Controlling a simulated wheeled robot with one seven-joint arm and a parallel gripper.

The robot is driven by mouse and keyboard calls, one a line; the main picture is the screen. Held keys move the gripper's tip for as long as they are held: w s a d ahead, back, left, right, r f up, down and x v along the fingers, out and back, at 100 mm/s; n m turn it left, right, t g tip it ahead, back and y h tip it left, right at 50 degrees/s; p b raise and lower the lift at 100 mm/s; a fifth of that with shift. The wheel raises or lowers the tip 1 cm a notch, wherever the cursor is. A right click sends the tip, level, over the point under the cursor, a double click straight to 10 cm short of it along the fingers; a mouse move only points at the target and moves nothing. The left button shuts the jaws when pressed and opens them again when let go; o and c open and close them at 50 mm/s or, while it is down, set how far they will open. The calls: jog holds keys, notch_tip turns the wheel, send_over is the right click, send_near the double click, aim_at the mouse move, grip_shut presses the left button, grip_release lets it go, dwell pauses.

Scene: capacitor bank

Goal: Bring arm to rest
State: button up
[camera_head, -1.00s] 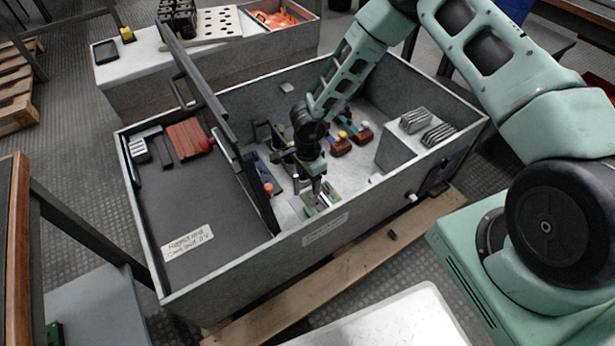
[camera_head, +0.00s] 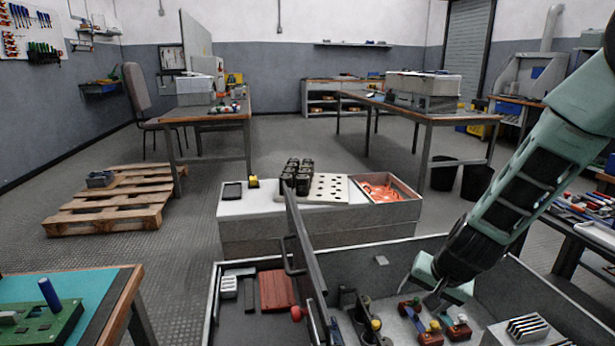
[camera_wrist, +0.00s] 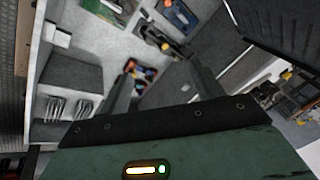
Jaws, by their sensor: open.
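My arm reaches in from the right in the head view, bent down over the open grey cabinet box (camera_head: 210,300). My gripper (camera_head: 428,300) is above the box's inner floor, close to the small red, blue and yellow parts (camera_head: 430,335). In the wrist view, my gripper (camera_wrist: 160,72) has its two fingers apart with nothing seen between them. The same coloured parts (camera_wrist: 138,72) show on the floor beyond the fingers. The lower part of the box is cut off in the head view.
The box's dark hinged panel (camera_head: 305,245) stands upright left of my gripper. Behind it is a low bench with a white holed rack (camera_head: 330,187) and an orange-filled bin (camera_head: 385,190). A slotted grey block (camera_head: 525,330) stands right. A pallet (camera_head: 120,200) lies left.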

jog(key=s+d+r+n+g+h, duration=0.15)
jog(key=s+d+r+n, duration=0.5)
jog(key=s+r, duration=0.65)
jog(key=s+a+n+g, duration=0.3)
jog(key=s+a+n, duration=0.4)
jog(key=s+a, duration=0.95)
notch_tip(320, 180, up, 24)
jog(key=p, duration=2.4)
jog(key=shift+w+a, duration=0.15)
jog(key=shift+w, duration=0.3)
